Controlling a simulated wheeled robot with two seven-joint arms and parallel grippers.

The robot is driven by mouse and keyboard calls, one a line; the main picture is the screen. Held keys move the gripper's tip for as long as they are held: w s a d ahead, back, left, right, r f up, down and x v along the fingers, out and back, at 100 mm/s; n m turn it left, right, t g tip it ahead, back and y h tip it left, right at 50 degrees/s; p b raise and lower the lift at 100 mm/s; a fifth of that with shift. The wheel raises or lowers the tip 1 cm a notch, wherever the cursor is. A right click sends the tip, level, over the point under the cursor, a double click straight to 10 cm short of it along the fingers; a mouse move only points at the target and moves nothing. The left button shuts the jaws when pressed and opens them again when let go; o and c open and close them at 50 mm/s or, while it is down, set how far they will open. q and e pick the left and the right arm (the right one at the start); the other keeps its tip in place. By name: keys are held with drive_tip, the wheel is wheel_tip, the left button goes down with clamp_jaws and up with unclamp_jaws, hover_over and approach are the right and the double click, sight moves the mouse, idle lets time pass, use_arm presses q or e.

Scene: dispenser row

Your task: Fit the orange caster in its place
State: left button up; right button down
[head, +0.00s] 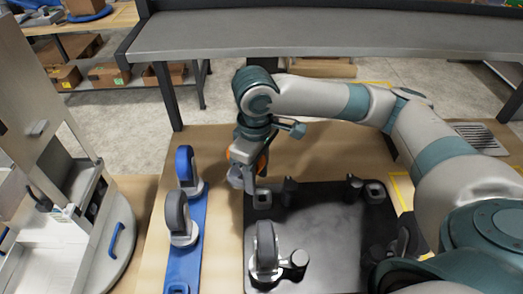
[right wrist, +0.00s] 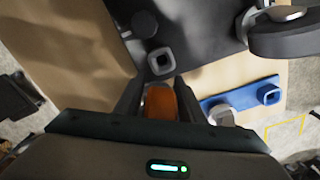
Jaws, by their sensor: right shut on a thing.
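My right gripper (head: 243,182) is shut on the orange caster (head: 262,161), mostly hidden behind the fingers in the head view. In the right wrist view the orange caster (right wrist: 160,103) sits between the two fingers. The gripper is near the far left corner of the black plate (head: 325,225). A square socket (head: 262,197) at that corner is empty; it also shows in the right wrist view (right wrist: 161,61), a little ahead of the caster. Another square socket (head: 375,192) is at the far right corner. I cannot tell the caster's height. My left gripper is out of view.
A grey caster (head: 265,250) stands on the plate's near left, beside a dark post (head: 295,262). More posts (head: 290,186) rise along the far edge. A blue rail (head: 187,255) left of the plate holds two casters (head: 180,215). A pale cabinet stands farther left.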

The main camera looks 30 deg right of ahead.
drive_tip(key=n, duration=0.2)
drive_tip(key=r+n+p, duration=0.1)
drive_tip(key=n, duration=0.1)
drive_tip(key=n+p, duration=0.1)
drive_tip(key=n, duration=0.1)
drive_tip(key=shift+w+d+r, duration=0.2)
drive_tip(key=shift+w+d, duration=0.15)
drive_tip(key=n+p, duration=0.1)
drive_tip(key=n, duration=0.5)
drive_tip(key=w+d+r+n+p, duration=0.1)
drive_tip(key=n+p, duration=0.1)
drive_tip(key=n, duration=0.4)
drive_tip(key=d+r+n+p, duration=0.1)
drive_tip(key=n+p, duration=0.1)
drive_tip(key=n, duration=0.4)
drive_tip(key=shift+w, duration=0.35)
drive_tip(key=shift+f, duration=0.1)
drive_tip(key=shift+f+b, duration=1.45)
drive_tip(key=shift+b, duration=0.6)
drive_tip(key=shift+p, duration=0.55)
drive_tip(key=shift+f+b, duration=0.55)
drive_tip(key=shift+f, duration=1.3)
